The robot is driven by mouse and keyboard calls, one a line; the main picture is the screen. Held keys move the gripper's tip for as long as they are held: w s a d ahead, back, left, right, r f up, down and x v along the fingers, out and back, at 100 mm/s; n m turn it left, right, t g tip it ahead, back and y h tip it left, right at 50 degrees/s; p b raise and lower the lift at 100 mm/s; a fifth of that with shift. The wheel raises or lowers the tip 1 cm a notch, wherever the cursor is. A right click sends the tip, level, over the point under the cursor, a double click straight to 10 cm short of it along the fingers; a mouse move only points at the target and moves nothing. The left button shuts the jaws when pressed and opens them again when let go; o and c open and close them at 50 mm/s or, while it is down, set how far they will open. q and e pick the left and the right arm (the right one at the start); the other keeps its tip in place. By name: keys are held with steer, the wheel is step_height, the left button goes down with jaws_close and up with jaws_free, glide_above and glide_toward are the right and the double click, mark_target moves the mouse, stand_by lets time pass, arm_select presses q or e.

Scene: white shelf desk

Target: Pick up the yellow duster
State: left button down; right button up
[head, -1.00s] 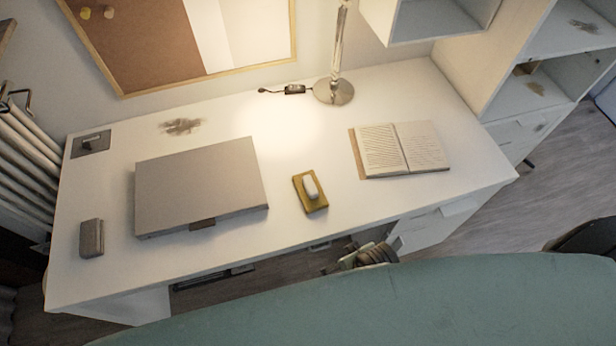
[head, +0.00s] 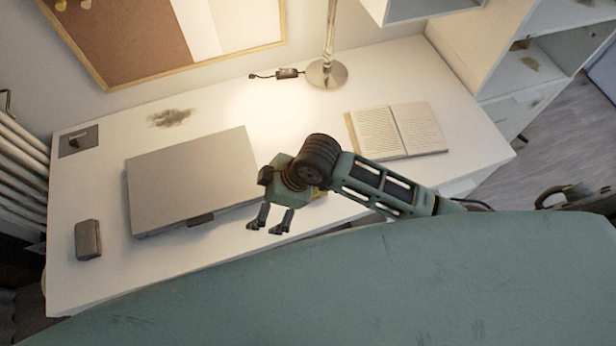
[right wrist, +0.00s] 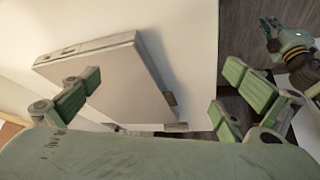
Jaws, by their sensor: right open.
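The yellow duster (head: 321,194) lies on the white desk, right of the grey laptop (head: 190,180). Only a small yellow edge shows in the head view, as my right gripper covers the rest. I cannot make out the duster in the right wrist view. My right gripper (head: 266,228) is open and empty, with its fingers above the desk's front edge, near the laptop's front right corner. Its spread fingers (right wrist: 163,80) frame the laptop in the right wrist view. My left gripper (right wrist: 272,30) shows small at that view's upper right; its jaw state is unclear.
An open book (head: 395,130) lies right of my right gripper. A metal lamp base (head: 327,74) stands at the back. A small grey box (head: 88,240) is at the left. A dark smudge (head: 170,118) marks the desk (head: 90,180). Shelves (head: 545,60) stand at the right.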

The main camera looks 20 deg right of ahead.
steer(key=w+d+n+g+h, duration=0.1)
steer(key=w+d+n, duration=0.1)
steer(key=d, duration=0.2)
steer(key=w+d+n+h, duration=0.1)
steer(key=w+d, duration=0.1)
steer(key=d, duration=0.3)
steer(key=w+d+n+g+h, duration=0.1)
steer(key=w+d+n, duration=0.1)
steer(key=d, duration=0.2)
steer(key=shift+w+d+r+n+g, duration=0.15)
steer(key=shift+w+r+n+g, duration=0.05)
steer(key=shift+w+n+g, duration=0.1)
steer(key=shift+d+f, duration=0.15)
steer(key=shift+f, duration=0.05)
steer(key=f, duration=0.2)
steer(key=a+f+p, duration=0.1)
steer(key=f, duration=0.2)
steer(key=f+p, duration=0.1)
steer(key=f, duration=0.1)
steer(key=shift+a+f, duration=0.15)
steer(key=c, duration=0.9)
steer(key=shift+c, duration=0.5)
